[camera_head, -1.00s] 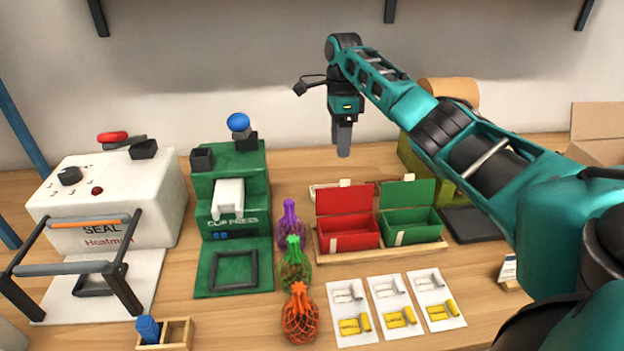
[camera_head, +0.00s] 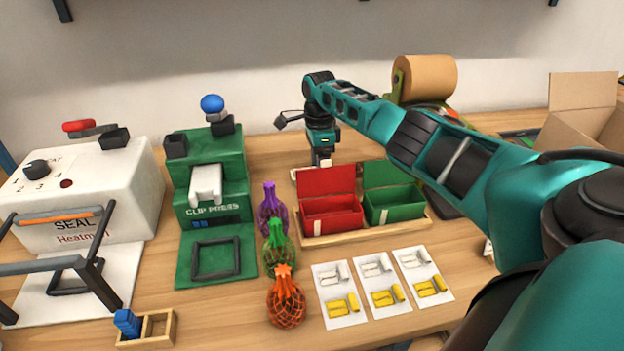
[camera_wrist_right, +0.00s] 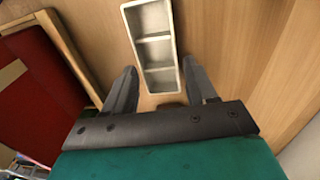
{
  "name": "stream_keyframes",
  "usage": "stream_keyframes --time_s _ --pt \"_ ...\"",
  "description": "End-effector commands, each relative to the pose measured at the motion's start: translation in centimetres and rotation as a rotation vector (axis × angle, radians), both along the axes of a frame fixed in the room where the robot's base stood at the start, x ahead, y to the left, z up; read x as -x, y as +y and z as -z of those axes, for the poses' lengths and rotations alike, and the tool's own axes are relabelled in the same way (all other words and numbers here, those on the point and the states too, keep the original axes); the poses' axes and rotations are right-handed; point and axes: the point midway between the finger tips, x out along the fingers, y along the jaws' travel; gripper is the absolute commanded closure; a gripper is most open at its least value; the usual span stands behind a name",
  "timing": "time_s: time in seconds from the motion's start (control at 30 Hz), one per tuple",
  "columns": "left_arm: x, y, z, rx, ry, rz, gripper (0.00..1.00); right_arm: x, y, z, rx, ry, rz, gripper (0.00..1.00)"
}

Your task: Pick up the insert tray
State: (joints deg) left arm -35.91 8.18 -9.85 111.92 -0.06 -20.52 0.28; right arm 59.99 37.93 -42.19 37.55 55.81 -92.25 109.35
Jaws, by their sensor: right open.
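A cream insert tray (camera_wrist_right: 153,45), narrow with three compartments in a row, lies on the wooden table in the right wrist view. In the head view it is mostly hidden behind the red bin and my gripper. My right gripper (camera_wrist_right: 160,68) is open. Its two fingers point toward the tray, and the tray's near end shows between them with nothing gripped. How far the fingertips are above the tray I cannot tell. In the head view this gripper (camera_head: 321,158) points down behind the red bin. My left gripper is not in view.
A red bin (camera_head: 333,220) and a green bin (camera_head: 395,213) with raised lids stand in a wooden holder (camera_head: 362,232) just in front of my right gripper. The green clip press (camera_head: 208,175) stands to the left. A brown roll (camera_head: 428,77) and an open carton (camera_head: 582,105) are at right.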

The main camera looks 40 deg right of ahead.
Motion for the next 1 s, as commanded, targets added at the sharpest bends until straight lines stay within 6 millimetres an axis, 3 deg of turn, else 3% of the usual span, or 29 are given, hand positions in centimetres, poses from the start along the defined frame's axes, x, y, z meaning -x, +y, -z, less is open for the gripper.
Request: stream_keyframes --time_s 0.3,0.73,1.0 --pt "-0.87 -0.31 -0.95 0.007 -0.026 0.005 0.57 0.04 0.07 0.62 0.000 -0.001 0.000 0.43" --pt "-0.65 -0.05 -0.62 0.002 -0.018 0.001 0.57 0.04 0.07 0.60 -0.001 0.000 0.000 0.85" --pt "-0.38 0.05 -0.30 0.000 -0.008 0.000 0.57 0.02 0.06 0.33 0.000 -0.001 0.000 0.86"
